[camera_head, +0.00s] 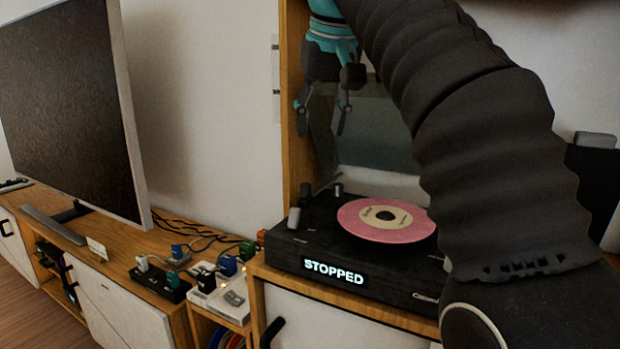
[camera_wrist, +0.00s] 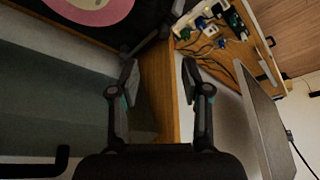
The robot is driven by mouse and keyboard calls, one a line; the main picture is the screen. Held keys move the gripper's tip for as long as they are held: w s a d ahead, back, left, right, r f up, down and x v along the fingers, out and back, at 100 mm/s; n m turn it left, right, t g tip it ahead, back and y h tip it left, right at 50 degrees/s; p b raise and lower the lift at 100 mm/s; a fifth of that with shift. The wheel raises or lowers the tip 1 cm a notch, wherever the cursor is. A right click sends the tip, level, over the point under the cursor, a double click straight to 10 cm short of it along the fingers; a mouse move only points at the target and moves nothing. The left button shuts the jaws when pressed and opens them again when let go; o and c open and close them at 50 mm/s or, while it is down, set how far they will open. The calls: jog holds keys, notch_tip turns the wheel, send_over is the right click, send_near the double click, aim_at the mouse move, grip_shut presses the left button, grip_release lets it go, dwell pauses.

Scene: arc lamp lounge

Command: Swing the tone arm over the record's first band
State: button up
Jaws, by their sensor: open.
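A black record player (camera_head: 350,258) stands on a wooden cabinet in the head view. Its display (camera_head: 335,272) reads "STOPPED". A pink record (camera_head: 385,220) with a cream label lies on it, partly near my arm's edge. The tone arm (camera_head: 320,187) seems to be at the player's back left, small and hard to make out. My gripper (camera_head: 322,120) is open and empty, pointing down above and behind the player's back left. In the wrist view my gripper (camera_wrist: 160,80) is open, with the pink record (camera_wrist: 95,8) at the top left.
A large television (camera_head: 75,105) stands on a low cabinet at the left. Plugs and cables (camera_head: 205,245) crowd a power strip beside the player. A wooden upright (camera_head: 293,100) rises close to the left of my gripper. My arm hides the player's right side.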

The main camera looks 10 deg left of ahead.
aim_at(306, 184)
jog(key=b+x, duration=0.1)
jog(key=x, duration=0.3)
jog(key=b+x, duration=0.2)
jog(key=x, duration=0.3)
jog(key=a+b+x, duration=0.1)
jog(key=x, duration=0.3)
jog(key=shift+w+f+b, duration=0.25)
jog(key=shift+w+b, duration=0.05)
grip_shut()
